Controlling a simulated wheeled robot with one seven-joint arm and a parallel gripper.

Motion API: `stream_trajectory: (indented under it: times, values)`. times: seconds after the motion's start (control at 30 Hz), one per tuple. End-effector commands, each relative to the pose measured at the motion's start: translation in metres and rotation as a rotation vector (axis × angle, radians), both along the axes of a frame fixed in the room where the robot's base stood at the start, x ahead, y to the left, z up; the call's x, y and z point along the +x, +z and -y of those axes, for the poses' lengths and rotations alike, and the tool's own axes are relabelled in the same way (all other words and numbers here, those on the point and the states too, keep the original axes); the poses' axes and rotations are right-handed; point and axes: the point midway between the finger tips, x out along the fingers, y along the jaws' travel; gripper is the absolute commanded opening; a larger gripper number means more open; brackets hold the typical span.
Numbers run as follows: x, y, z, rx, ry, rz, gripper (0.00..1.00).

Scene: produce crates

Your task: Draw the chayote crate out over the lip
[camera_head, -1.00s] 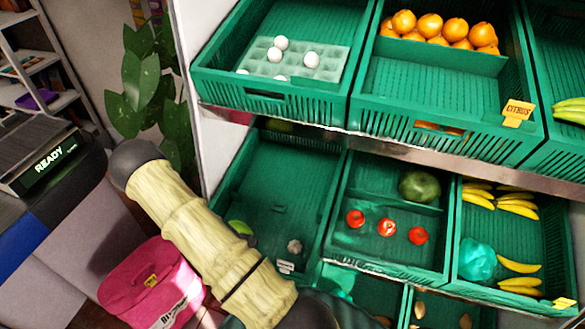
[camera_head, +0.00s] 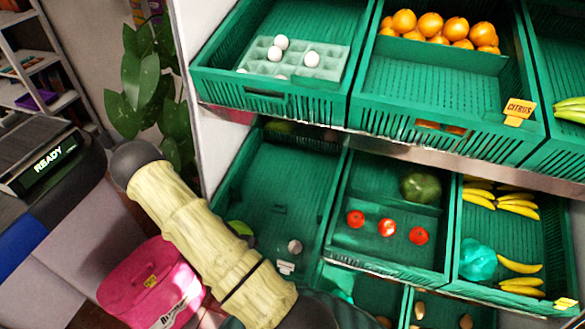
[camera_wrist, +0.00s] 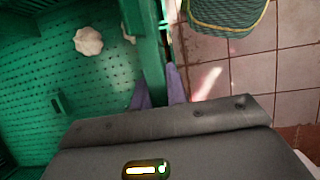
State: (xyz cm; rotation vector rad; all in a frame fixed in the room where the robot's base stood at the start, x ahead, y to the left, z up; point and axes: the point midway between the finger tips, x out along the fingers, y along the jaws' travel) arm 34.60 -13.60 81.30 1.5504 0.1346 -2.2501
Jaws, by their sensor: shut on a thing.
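The crate that I take for the chayote crate (camera_head: 285,190) is the left green one on the lower shelf. It is mostly bare, with a pale green item (camera_head: 240,229) partly hidden by my arm and a whitish bulb (camera_head: 294,247) near the front. In the wrist view a whitish bulb (camera_wrist: 88,41) lies on the perforated crate floor (camera_wrist: 60,85). My gripper (camera_wrist: 158,84) has its purple fingers on either side of the green crate wall (camera_wrist: 148,50), shut on it. The head view does not show the fingers; my arm covers that corner. The lip under the crate front is hidden.
A crate with red tomatoes (camera_head: 387,228) stands right beside it. An egg crate (camera_head: 300,95) overhangs from the upper shelf. A pink bag (camera_head: 150,285) sits at lower left. The wrist view shows a striped item (camera_wrist: 228,10) over open tiled floor (camera_wrist: 245,75).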

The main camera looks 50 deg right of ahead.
Motion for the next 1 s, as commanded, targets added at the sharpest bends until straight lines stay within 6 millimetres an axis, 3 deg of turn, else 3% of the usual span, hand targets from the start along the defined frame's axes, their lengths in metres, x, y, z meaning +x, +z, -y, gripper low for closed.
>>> stream_trajectory:
  times: [0.2,0.23,0.33,0.37,0.73,1.0]
  values:
    - [0.001,-0.001,0.002,-0.003,-0.003,0.002,0.00]
    - [0.001,-0.001,0.002,-0.003,-0.003,0.002,0.19]
    - [0.001,-0.001,0.002,-0.002,-0.002,0.002,0.38]
    - [0.001,-0.001,0.001,-0.001,-0.002,0.002,0.40]
    - [0.001,0.000,-0.001,0.003,0.005,-0.003,0.40]
    - [0.010,0.026,-0.009,0.001,0.003,0.003,0.40]
